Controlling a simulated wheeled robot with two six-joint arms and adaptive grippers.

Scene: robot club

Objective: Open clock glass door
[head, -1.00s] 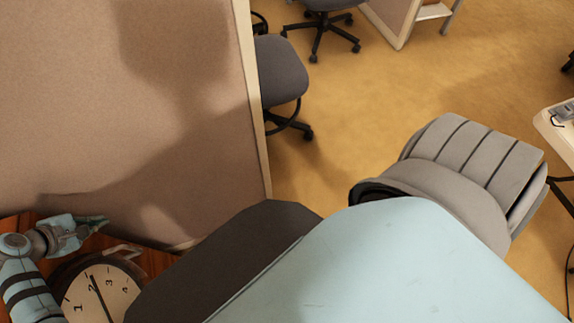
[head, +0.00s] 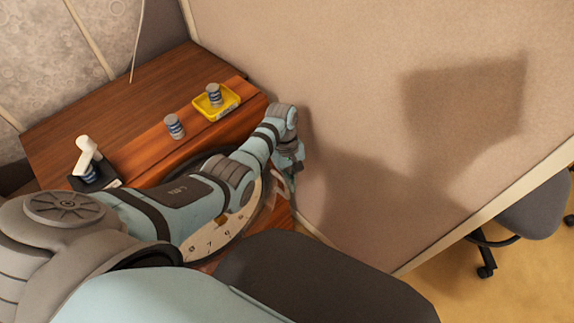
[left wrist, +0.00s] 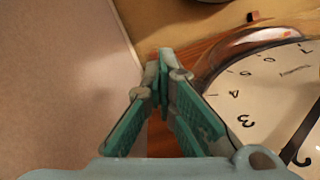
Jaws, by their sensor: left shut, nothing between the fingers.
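The clock (head: 232,222) lies on the wooden desk with its pale numbered face up, and my left arm covers much of it. In the left wrist view its face (left wrist: 262,95) and bronze rim fill the right side. I cannot tell how its glass door stands. My left gripper (head: 294,178) is beyond the clock's right edge, close to the partition. In the left wrist view the gripper's green-padded fingers (left wrist: 164,62) are together at the tips, with nothing between them, beside the rim. My right gripper is not in view.
A beige partition (head: 350,110) stands right beside the desk (head: 120,92). On the desk are a yellow tray (head: 229,107) with a can (head: 214,94), another can (head: 174,126) and a white device (head: 87,153) on a dark base. A chair (head: 535,213) stands beyond the partition.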

